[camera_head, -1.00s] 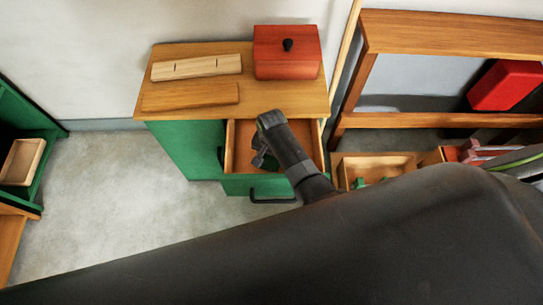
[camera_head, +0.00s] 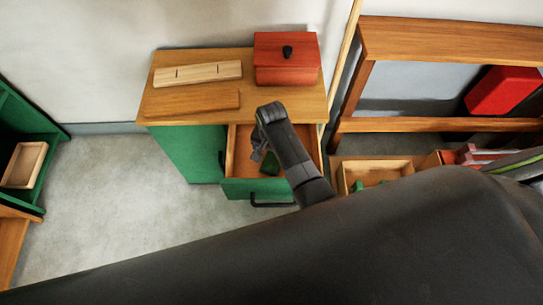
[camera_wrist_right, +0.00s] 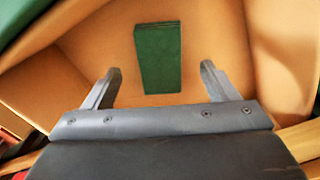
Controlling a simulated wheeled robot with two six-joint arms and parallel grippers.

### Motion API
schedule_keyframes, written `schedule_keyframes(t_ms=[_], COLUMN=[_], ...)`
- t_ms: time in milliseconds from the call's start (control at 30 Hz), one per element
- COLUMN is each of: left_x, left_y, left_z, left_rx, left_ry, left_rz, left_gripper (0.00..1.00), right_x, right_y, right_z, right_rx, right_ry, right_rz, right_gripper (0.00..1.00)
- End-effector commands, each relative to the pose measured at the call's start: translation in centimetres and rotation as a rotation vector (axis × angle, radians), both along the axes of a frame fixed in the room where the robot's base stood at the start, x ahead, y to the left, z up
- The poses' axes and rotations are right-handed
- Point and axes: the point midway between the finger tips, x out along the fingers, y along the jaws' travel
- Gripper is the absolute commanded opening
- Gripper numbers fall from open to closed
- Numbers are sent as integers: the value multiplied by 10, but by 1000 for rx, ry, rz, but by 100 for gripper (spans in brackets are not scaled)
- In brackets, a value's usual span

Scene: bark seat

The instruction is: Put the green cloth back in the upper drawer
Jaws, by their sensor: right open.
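The green cloth (camera_wrist_right: 158,58) is a folded dark green block lying on the floor of the open upper drawer (camera_head: 236,152). In the head view the cloth (camera_head: 270,163) shows partly beside my right wrist. My right gripper (camera_wrist_right: 158,82) is open, with its two fingers apart and empty, and the cloth lies beyond and between them in the wrist view. In the head view my right gripper (camera_head: 258,148) is over the drawer, partly hidden by its own arm. My left gripper is not in view.
The green cabinet's wooden top (camera_head: 210,110) carries a red box (camera_head: 286,58) with a black knob, a slotted light board (camera_head: 197,73) and a plain board (camera_head: 190,103). An open wooden tray (camera_head: 345,178) sits right of the drawer. Floor at left is clear.

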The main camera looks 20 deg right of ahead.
Motion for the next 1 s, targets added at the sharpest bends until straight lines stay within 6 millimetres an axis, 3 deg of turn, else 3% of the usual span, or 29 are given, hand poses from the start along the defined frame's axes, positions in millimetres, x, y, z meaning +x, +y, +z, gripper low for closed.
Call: schedule_keyframes(t_ms=[100, 333, 1000], left_x=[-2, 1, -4], left_y=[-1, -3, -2], left_z=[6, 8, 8], left_rx=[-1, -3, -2], left_ry=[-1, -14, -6], left_rz=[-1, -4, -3], left_gripper=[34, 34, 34], right_x=[0, 0, -1], right_y=[0, 0, -1], right_z=[29, 57, 61], right_rx=[1, 0, -1], right_ry=[-2, 0, 1], right_rz=[1, 0, 1], right_gripper=[80, 80, 80])
